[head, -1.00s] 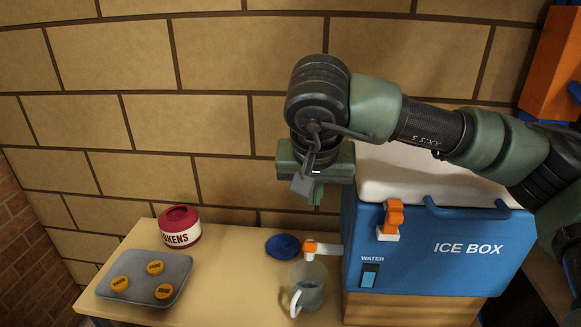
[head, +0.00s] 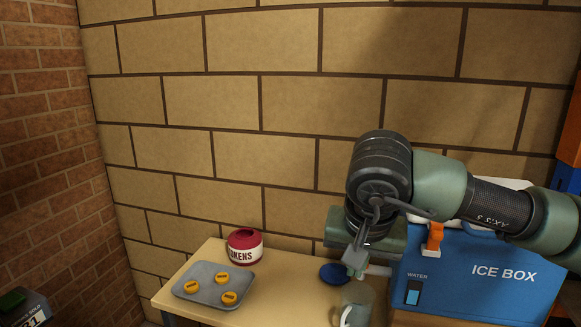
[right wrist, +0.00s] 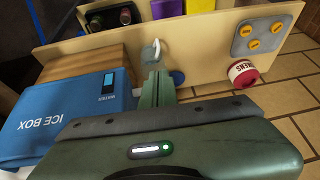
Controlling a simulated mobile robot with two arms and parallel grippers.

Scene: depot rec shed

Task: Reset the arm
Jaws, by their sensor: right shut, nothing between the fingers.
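My right arm comes in from the right in the head view, in front of the blue ice box (head: 480,275). My right gripper (head: 355,270) points down beside the box's left end, and in the head view it hides most of the tap. In the right wrist view the gripper's fingers (right wrist: 157,90) are together with nothing held. A clear mug (head: 357,305) stands on the table below the gripper; it also shows in the right wrist view (right wrist: 150,53). The gripper looks apart from the mug. My left gripper is not in view.
The table (head: 212,252) holds a grey tray (head: 206,294) with three yellow tokens, a red and white tokens pot (head: 245,246) and a blue disc (head: 333,274). A brick wall (head: 240,110) stands close behind. A dark box (head: 25,308) is at the lower left.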

